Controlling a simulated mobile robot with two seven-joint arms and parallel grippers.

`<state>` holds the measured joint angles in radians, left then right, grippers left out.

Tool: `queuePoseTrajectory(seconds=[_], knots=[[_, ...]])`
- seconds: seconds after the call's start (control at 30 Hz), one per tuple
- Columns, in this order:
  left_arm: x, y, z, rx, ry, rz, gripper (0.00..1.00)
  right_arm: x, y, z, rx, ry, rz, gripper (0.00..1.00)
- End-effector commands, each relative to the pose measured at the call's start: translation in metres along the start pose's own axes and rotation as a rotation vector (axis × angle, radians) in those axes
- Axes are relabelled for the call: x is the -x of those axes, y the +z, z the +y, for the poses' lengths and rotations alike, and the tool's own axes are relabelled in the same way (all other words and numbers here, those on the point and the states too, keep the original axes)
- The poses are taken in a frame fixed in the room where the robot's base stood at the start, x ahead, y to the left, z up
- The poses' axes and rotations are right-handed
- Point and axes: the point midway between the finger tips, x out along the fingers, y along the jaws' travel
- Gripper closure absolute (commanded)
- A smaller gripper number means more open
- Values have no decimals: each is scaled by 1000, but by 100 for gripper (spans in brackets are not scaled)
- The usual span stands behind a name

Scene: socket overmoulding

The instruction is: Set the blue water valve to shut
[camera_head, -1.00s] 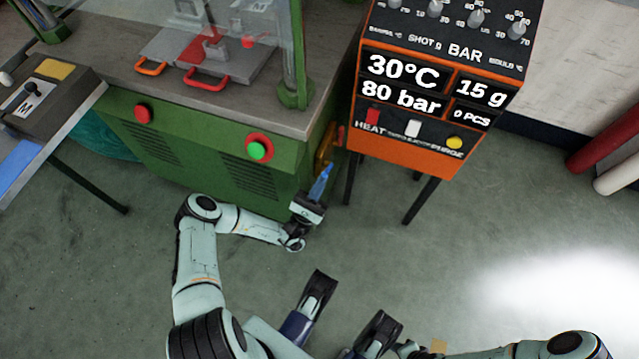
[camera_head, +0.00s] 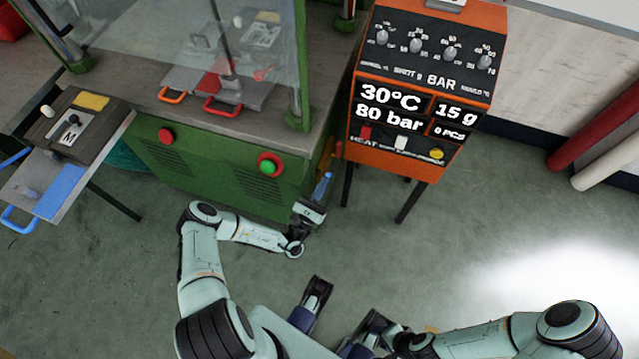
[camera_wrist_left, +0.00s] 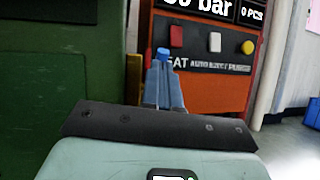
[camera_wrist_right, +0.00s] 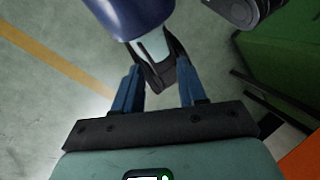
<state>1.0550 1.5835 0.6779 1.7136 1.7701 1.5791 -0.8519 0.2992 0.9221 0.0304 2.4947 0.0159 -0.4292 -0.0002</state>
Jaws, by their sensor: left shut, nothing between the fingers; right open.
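My left gripper (camera_head: 323,184) is low beside the right end of the green machine. Its slim blue fingers are shut together with nothing between them, as the left wrist view (camera_wrist_left: 165,80) also shows. A small bright blue piece (camera_wrist_left: 163,52) shows at the fingertips. It may be the blue water valve; I cannot tell whether the fingers touch it or how it is set. A yellow-orange upright part (camera_wrist_left: 133,78) stands just left of the fingers. My right gripper (camera_wrist_right: 160,75) is open, above the floor, with a dark and pale piece showing beyond its fingers.
The orange control box (camera_head: 395,160) stands on thin dark legs right of the left gripper. The green machine (camera_head: 225,180) with its emergency button (camera_head: 270,163) is to the left. A side table (camera_head: 85,130) stands further left. The floor at the right is open.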

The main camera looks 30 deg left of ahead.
Motion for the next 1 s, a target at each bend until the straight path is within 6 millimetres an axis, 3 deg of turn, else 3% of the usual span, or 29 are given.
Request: queuePoseTrajectory(seconds=[0.03,0.27,0.4,0.7,1.0], knots=[[-8,11,1,9,1,38,100,18,3,-4,-2,4,-3,59],[-21,16,4,47,1,227,100,57,24,-10,-9,19,-73,59],[-27,17,5,66,0,324,100,79,20,-19,-6,16,-62,59],[-32,13,6,75,0,377,100,101,14,-29,-3,13,-52,59],[-34,12,7,75,0,375,100,106,12,-31,-2,12,-49,59]])
